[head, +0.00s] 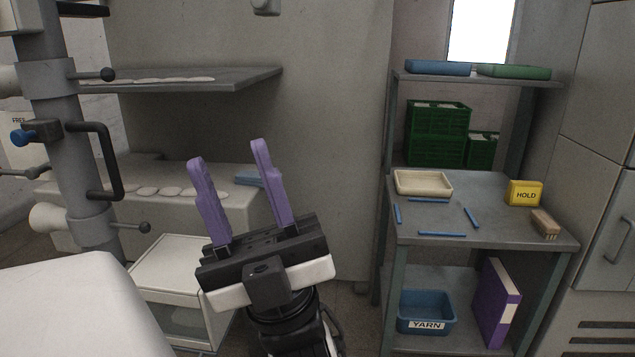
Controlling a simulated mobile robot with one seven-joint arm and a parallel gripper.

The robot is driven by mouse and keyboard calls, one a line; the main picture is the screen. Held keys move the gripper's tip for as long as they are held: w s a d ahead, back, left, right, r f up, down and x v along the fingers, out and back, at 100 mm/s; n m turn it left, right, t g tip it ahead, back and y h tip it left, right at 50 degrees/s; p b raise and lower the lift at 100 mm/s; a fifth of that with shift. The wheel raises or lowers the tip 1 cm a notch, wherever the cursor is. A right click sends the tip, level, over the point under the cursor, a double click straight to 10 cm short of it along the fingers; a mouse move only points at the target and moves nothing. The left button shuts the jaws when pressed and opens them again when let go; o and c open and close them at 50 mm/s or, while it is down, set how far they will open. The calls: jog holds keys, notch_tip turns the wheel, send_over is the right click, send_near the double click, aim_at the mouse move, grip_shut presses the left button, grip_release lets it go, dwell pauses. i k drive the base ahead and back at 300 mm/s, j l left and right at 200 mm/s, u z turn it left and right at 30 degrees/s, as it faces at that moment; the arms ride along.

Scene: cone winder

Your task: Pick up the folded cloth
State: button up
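A small light-blue folded item (248,178), which looks like the folded cloth, lies at the right end of the lower pale ledge. My gripper's purple fingers stand in front of it in the picture and hide part of it. My gripper (229,154) is open with its two fingers wide apart and pointing up. Nothing shows between the fingers except the background. I cannot tell the distance from the fingers to the blue item.
Above the lower ledge (125,183) is a grey shelf (180,84). A grey post with handles (65,130) stands left. At right, a rack's table (495,232) holds a cream tray (423,195), blue strips, a yellow HOLD block (524,193) and a brush (545,223). A blue YARN bin (427,308) sits below.

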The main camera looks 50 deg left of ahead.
aim_at(245, 177)
jog(key=i+l+z, duration=0.3)
jog(key=z, duration=0.15)
jog(key=i+l+z, duration=0.3)
jog(key=z, duration=0.15)
jog(key=i+l+u, duration=0.15)
jog(key=i, duration=0.4)
jog(key=i+l+u, duration=0.15)
jog(key=i+l, duration=0.2)
jog(key=i, duration=0.15)
jog(key=i+u, duration=0.2)
jog(key=u, duration=0.2)
jog(key=i+u, duration=0.25)
jog(key=u, duration=0.15)
jog(key=i+u, duration=0.2)
jog(key=u, duration=0.2)
jog(key=i+u, duration=0.2)
jog(key=u, duration=0.2)
jog(key=i+j+u, duration=0.1)
jog(key=u, duration=0.3)
jog(key=i+l+u, duration=0.1)
jog(key=i+u, duration=0.15)
jog(key=u, duration=0.2)
jog(key=i+u, duration=0.3)
jog(key=u, duration=0.15)
jog(key=i+u, duration=0.45)
jog(key=i+l+u, duration=0.1)
jog(key=u, duration=0.35)
jog(key=i+l, duration=0.05)
jog(key=i, duration=0.05)
